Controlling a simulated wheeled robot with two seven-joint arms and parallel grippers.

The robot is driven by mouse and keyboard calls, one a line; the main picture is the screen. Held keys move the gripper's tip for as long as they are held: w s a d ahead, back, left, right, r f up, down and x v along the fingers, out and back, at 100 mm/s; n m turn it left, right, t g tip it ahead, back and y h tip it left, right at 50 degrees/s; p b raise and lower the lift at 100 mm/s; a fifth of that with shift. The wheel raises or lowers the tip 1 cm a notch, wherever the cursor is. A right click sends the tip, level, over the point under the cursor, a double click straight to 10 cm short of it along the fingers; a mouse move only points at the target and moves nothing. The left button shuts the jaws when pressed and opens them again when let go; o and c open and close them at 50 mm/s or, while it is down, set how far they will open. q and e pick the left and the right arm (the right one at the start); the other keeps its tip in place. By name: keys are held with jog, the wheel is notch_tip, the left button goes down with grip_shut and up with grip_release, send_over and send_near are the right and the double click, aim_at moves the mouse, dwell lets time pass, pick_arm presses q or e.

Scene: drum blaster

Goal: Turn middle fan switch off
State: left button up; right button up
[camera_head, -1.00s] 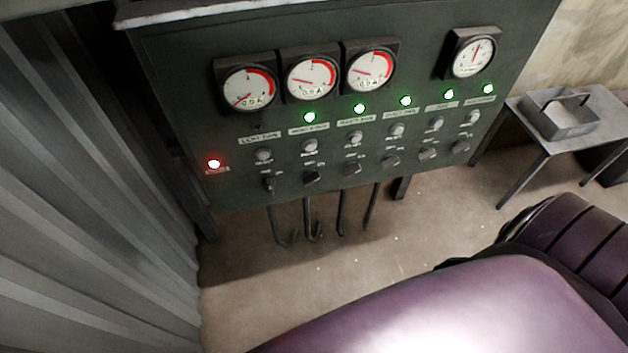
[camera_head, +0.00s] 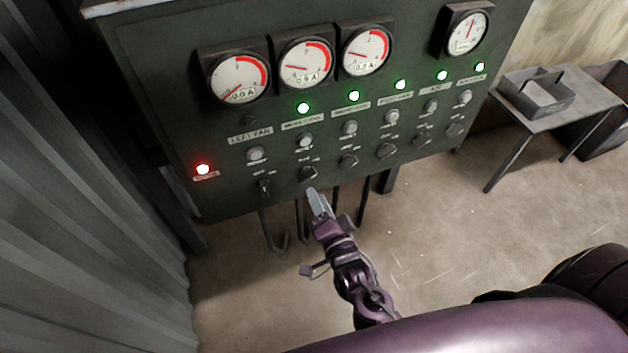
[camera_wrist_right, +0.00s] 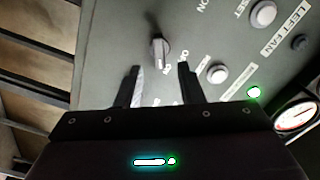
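The middle fan switch (camera_head: 308,173) is a dark rotary knob on the lower row of the green control panel (camera_head: 160,80). It is below the second label, a grey button and a lit green lamp (camera_head: 303,108). My right gripper (camera_head: 317,192) is just below and in front of this knob in the head view. In the right wrist view its two fingers (camera_wrist_right: 160,70) are apart, with panel surface between them. My left gripper is not in view.
Other knobs sit close beside, including the left fan switch (camera_head: 264,187) and a third knob (camera_head: 348,161). Cables (camera_head: 275,240) hang beneath the panel. A corrugated wall (camera_head: 80,230) is at left. A small table (camera_head: 590,100) with a metal tray (camera_head: 538,100) stands at right.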

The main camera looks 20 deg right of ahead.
aim_at(308, 180)
jog(key=w, duration=0.5)
jog(key=shift+w+a+p, duration=0.1)
jog(key=shift+w+p, duration=0.05)
jog(key=shift+p, duration=0.2)
jog(key=shift+w, duration=0.45)
jog(key=c, duration=0.7)
